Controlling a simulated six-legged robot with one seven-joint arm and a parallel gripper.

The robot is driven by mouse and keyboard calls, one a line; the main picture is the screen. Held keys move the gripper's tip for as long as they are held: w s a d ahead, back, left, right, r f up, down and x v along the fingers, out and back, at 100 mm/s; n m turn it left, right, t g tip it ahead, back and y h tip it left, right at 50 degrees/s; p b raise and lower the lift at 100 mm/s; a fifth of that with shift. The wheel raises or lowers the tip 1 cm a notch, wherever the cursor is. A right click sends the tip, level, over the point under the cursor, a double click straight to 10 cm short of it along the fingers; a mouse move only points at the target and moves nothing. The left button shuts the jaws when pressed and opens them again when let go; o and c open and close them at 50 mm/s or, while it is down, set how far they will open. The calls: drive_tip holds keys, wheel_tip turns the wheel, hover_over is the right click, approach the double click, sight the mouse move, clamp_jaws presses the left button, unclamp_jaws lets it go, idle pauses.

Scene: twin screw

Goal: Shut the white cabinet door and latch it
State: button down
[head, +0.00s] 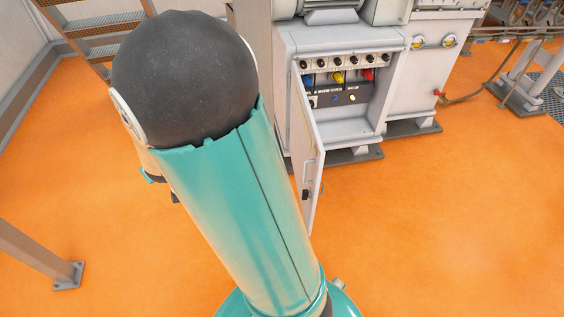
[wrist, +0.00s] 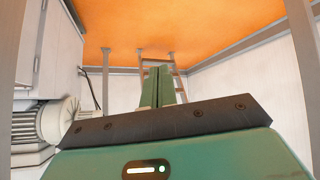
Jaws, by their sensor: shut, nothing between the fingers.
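The white cabinet (head: 340,45) stands at the upper middle of the head view with its front open. Its door (head: 305,150) is hinged on the left side and swung out towards me. A dark latch handle (head: 307,193) sits low on the door near its free edge. Inside the cabinet are black knobs and blue, yellow and red parts. My gripper (wrist: 163,72) shows in the wrist view with its green fingers together and nothing between them. In the head view my arm hides the gripper and the floor left of the door.
A metal ladder (head: 95,35) stands at the upper left, and a post (head: 40,255) stands at the lower left. A second grey-white cabinet (head: 430,85) adjoins on the right. The orange floor (head: 450,220) is clear at front right. A motor (wrist: 58,120) shows in the wrist view.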

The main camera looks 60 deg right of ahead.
drive_tip(key=s+d+f+g+h, duration=0.1)
drive_tip(key=d+f+h, duration=0.2)
drive_tip(key=d+f, duration=0.4)
drive_tip(key=n+g+h, duration=0.2)
drive_tip(key=g+h, duration=0.6)
drive_tip(key=h, duration=0.3)
approach(315, 165)
drive_tip(key=w+d, duration=0.2)
drive_tip(key=shift+w+d+r, duration=0.2)
drive_tip(key=shift+w+d, duration=0.05)
drive_tip(key=shift+d, duration=0.1)
drive_tip(key=shift+s+d, duration=1.4)
drive_tip(key=shift+s, duration=0.05)
